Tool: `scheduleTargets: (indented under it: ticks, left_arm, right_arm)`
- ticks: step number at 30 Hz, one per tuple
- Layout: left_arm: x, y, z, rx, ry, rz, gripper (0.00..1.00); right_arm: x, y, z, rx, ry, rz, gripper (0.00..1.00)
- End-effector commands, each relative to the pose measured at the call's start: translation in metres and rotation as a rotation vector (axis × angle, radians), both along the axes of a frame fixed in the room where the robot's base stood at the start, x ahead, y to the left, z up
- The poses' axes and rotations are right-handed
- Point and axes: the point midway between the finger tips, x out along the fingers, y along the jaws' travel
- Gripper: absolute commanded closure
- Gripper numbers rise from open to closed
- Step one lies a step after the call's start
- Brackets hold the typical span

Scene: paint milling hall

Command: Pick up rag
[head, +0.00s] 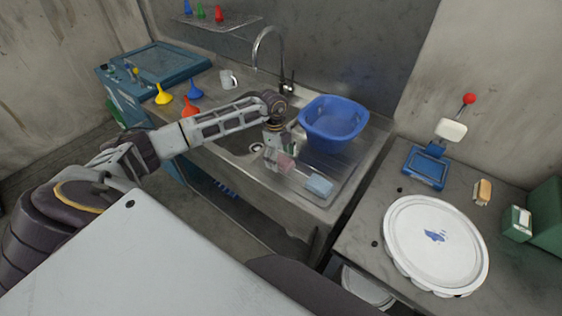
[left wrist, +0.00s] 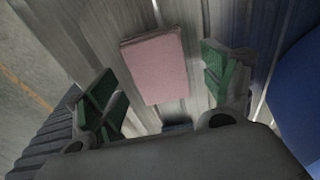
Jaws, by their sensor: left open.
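A pink folded rag (head: 286,163) lies on the ribbed steel drainboard of the sink, partly hidden by my left gripper in the head view. In the left wrist view the pink rag (left wrist: 156,65) lies flat and fully clear between the green-padded fingers. My left gripper (head: 279,156) points down over the drainboard beside the sink bowl. Its fingers are open and empty, one on each side of the rag in the left wrist view (left wrist: 163,90); I cannot tell the exact height above it. My right gripper is not in view.
A light blue folded piece (head: 319,186) lies near the drainboard's front edge. A blue basin (head: 333,120) stands close behind the gripper. The faucet (head: 270,45) rises behind the sink. Coloured funnels (head: 190,108) and a white mug (head: 228,79) stand left. A white lid (head: 436,243) lies on the right bench.

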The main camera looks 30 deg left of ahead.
Motion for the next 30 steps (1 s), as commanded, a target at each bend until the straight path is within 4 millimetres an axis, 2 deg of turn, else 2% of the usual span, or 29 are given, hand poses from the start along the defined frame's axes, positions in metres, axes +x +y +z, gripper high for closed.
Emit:
scheduleTargets:
  ticks: [5,18,30]
  left_arm:
    - [-0.0004,-0.0012,-0.0087,0.0,0.0,0.0,0.18]
    - [-0.0003,-0.0012,-0.0092,0.0,0.0,0.0,0.18]
    - [-0.0002,-0.0012,-0.009,0.0,0.0,0.0,0.67]
  right_arm:
    - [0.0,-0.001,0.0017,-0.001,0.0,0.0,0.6]
    - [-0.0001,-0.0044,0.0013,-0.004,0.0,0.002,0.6]
    - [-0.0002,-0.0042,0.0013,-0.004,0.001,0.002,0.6]
